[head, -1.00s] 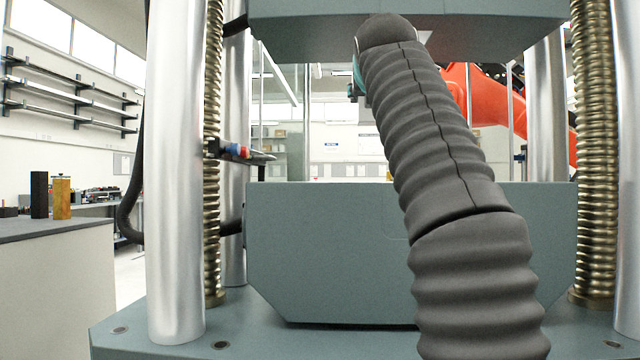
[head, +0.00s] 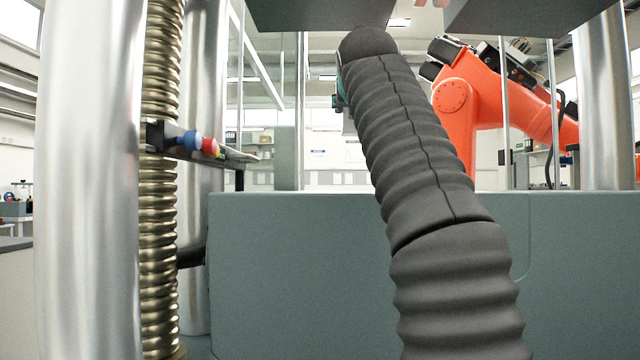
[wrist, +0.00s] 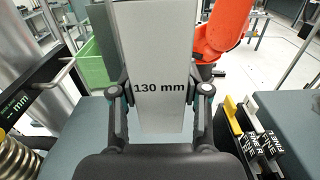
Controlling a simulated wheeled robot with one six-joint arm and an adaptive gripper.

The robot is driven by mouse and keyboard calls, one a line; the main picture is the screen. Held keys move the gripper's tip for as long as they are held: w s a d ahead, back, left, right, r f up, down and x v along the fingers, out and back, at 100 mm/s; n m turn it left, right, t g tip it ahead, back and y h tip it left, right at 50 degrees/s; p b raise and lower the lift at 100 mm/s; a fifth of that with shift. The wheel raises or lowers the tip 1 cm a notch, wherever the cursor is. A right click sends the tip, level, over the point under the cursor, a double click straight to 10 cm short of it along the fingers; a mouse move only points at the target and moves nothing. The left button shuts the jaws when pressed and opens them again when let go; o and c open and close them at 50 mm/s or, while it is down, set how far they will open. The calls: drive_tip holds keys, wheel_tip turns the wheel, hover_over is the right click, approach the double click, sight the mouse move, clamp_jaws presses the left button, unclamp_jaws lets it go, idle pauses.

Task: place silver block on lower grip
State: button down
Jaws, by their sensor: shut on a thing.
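The silver block (wrist: 155,50), a pale tall piece marked "130 mm", stands between the fingers of my gripper (wrist: 160,90) in the wrist view. My gripper is shut on it from both sides. The lower grip (head: 290,270) is a wide grey-green body with a flat top in the head view. Grey-green surfaces (wrist: 70,118) also lie below my gripper on both sides in the wrist view. I cannot tell whether the block touches the grip.
Steel columns (head: 88,180) and a threaded rod (head: 160,230) stand at the left. The upper body (head: 320,12) hangs above. An orange robot arm (head: 462,110) stands behind.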

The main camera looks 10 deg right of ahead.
drive_tip(key=shift+w+a+f, duration=0.95)
drive_tip(key=shift+a+f, duration=0.65)
drive_tip(key=shift+f, duration=0.15)
drive_tip(key=shift+w+a+f, duration=1)
drive_tip(key=shift+a+f, duration=0.65)
drive_tip(key=shift+f, duration=0.15)
drive_tip(key=shift+w+a+f, duration=0.95)
drive_tip(key=shift+a+f, duration=0.65)
drive_tip(key=shift+f, duration=0.15)
drive_tip(key=shift+f, duration=0.1)
drive_tip(key=c, duration=0.6)
unclamp_jaws()
drive_tip(key=shift+f, duration=0.1)
drive_tip(key=shift+o, duration=0.2)
drive_tip(key=shift+s, duration=0.1)
drive_tip(key=s, duration=0.3)
drive_tip(key=s+a+b, duration=0.1)
drive_tip(key=s, duration=0.3)
drive_tip(key=s+a+b, duration=0.1)
drive_tip(key=s, duration=0.3)
drive_tip(key=shift+s+a, duration=0.2)
drive_tip(key=shift+s, duration=0.05)
